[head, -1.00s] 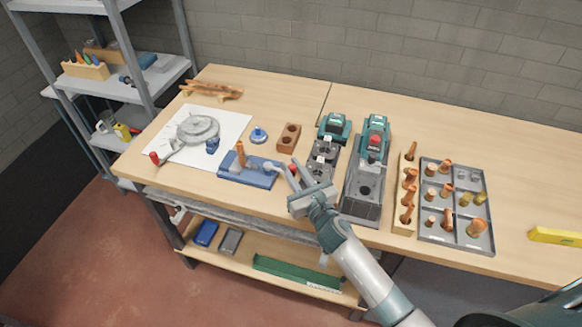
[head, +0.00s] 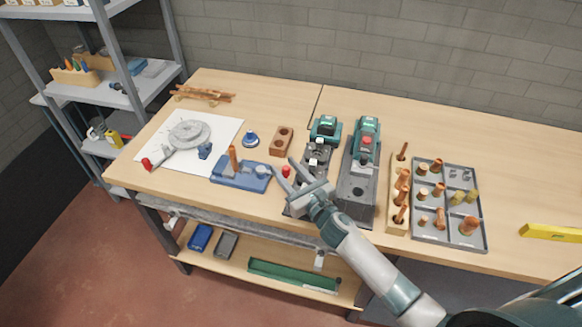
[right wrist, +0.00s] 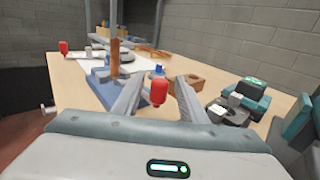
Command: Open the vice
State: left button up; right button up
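The blue vice (head: 240,174) stands near the front edge of the bench, with an upright copper pipe (head: 233,158) at its jaws. The right wrist view also shows the vice (right wrist: 103,84) and the pipe (right wrist: 115,55). A red knob (head: 286,171) is just right of the vice; its link to the vice is not clear. My right gripper (head: 283,166) is open at the vice's right end. In the right wrist view the red knob (right wrist: 159,92) appears between its fingers, with no clear contact. My left gripper is not in view.
A grey round tool (head: 188,133) lies on white paper at the left. A wooden block (head: 282,141) with holes is behind the gripper. Teal-and-grey devices (head: 357,190) stand close on the right, then a grey tray (head: 446,240) of copper fittings.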

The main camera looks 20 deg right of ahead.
jog(key=shift+r, duration=0.85)
notch_tip(320, 180, up, 2)
jog(key=shift+r, duration=0.1)
jog(key=s+d+r+b, duration=0.3)
jog(key=s+d+r, duration=0.4)
jog(key=s+d, duration=0.1)
jog(key=shift+s, duration=0.25)
